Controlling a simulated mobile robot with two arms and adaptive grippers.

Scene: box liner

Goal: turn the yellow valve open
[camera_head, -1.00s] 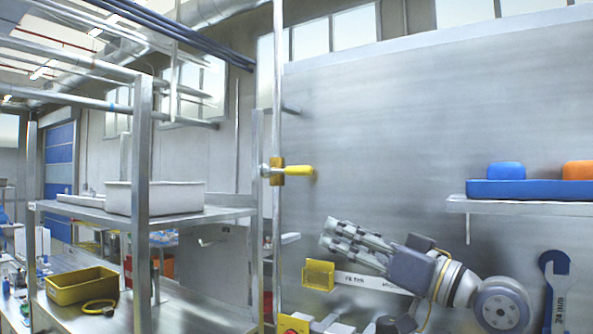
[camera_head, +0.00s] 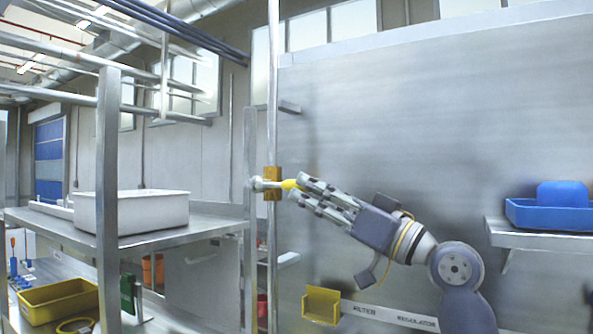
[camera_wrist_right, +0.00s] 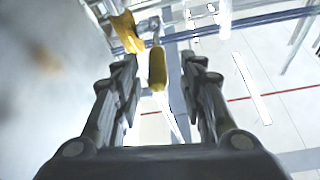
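The yellow valve handle (camera_head: 289,184) sticks out to the right from a brass-coloured valve body (camera_head: 272,183) on a vertical pipe. My right gripper (camera_head: 302,190) is at the handle's free end, and its fingers hide part of the handle. In the right wrist view the handle (camera_wrist_right: 157,70) lies between the tips of my open right gripper (camera_wrist_right: 160,62), with gaps visible on both sides. The valve body (camera_wrist_right: 127,32) shows beyond the left finger. My left gripper is not in view.
A metal wall panel (camera_head: 420,130) stands behind my right arm. A shelf (camera_head: 535,240) with a blue tray (camera_head: 550,215) is at the right. At the left a rack shelf (camera_head: 130,240) carries a white bin (camera_head: 130,212). A yellow holder (camera_head: 321,305) is on the panel below.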

